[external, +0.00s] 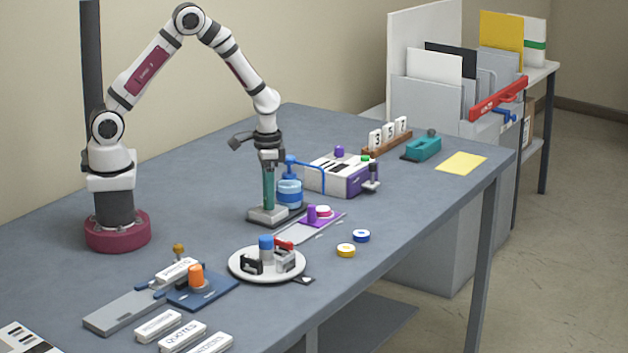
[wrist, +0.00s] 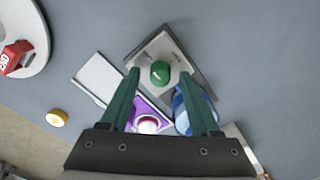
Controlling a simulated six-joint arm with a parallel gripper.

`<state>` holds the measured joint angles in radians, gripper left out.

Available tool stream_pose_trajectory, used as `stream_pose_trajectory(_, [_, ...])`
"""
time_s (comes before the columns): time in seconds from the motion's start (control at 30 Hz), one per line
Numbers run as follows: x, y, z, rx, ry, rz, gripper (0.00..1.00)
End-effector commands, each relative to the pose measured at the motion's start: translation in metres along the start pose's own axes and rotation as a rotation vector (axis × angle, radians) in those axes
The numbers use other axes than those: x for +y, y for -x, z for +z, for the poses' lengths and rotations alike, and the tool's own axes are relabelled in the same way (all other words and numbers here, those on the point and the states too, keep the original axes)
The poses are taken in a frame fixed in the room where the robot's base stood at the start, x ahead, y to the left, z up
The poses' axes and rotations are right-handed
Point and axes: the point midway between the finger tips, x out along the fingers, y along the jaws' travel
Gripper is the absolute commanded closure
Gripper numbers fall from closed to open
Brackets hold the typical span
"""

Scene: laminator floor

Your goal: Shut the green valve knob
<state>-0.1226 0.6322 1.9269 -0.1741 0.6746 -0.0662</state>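The green valve knob (wrist: 160,72) is a small round knob with a pale mark on top, standing on a grey block in the wrist view. The block's grey base (external: 266,217) shows in the external view, where my fingers hide the knob. My gripper (external: 268,206) points straight down over that base. In the wrist view my gripper (wrist: 160,74) is open, with one teal fingertip on each side of the knob and a gap to each. I cannot tell whether the tips are level with the knob or above it.
A blue cylinder (external: 289,192) with a bent blue pipe stands close to the right of my fingers. A purple-and-white machine (external: 340,178) is behind it. A purple fixture (external: 312,213) and a round white tray (external: 240,270) lie in front. Bare table lies to the left.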

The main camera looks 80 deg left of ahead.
Motion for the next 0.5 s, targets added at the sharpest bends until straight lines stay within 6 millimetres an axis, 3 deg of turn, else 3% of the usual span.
stream_pose_trajectory(0.27, [0.000, 0.011, -0.001, 0.002, 0.000, 0.000, 0.37])
stream_pose_trajectory(0.37, [0.000, 0.034, -0.001, 0.005, -0.001, -0.001, 0.37])
stream_pose_trajectory(0.5, [0.000, 0.081, -0.001, 0.007, 0.000, -0.001, 0.37])
